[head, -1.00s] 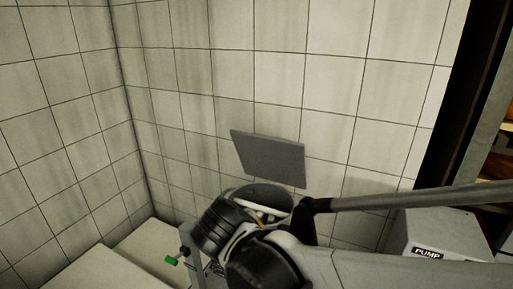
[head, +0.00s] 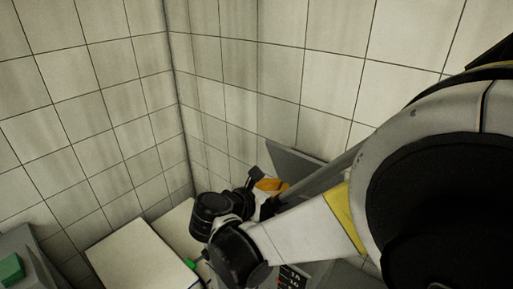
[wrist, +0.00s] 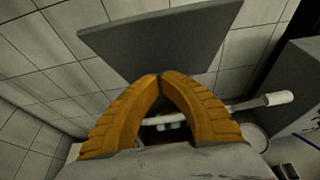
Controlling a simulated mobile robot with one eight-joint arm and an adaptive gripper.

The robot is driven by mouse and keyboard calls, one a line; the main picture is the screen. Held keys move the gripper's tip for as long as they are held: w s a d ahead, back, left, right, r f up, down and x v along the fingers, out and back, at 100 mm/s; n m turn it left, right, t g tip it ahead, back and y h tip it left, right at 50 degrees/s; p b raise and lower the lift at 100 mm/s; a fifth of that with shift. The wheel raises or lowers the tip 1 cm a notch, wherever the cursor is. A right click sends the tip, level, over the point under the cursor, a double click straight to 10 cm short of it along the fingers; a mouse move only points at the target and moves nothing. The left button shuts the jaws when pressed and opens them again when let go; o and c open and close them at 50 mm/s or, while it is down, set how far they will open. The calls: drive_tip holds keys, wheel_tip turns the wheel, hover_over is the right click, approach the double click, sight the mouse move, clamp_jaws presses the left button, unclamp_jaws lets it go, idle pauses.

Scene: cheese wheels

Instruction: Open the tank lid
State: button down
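The tank lid appears to be a flat grey panel (head: 290,162), standing raised and tilted near the tiled wall, partly hidden by my arm in the head view. The wrist view shows it as a broad grey plate (wrist: 160,40) just beyond my fingertips. My gripper (head: 271,185) has orange fingers and is beside the panel in the head view. In the wrist view its fingertips (wrist: 165,76) meet, with nothing visible held between them. I cannot tell whether they touch the panel. The tank body is mostly hidden by my arm.
A pale box (head: 140,248) stands at lower left, with a green knob (head: 192,264) near its right end. A grey unit with a green part (head: 12,268) is at the far left. In the wrist view a white rod (wrist: 265,101) and a grey box (wrist: 290,95) lie right.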

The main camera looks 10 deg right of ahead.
drive_tip(key=w+d, duration=0.5)
drive_tip(key=shift+w, duration=0.15)
drive_tip(key=shift+d+r, duration=0.15)
drive_tip(key=shift+w+d+r, duration=0.8)
drive_tip(key=shift+w+d, duration=0.3)
drive_tip(key=shift+a, duration=0.1)
drive_tip(key=shift+f, duration=0.1)
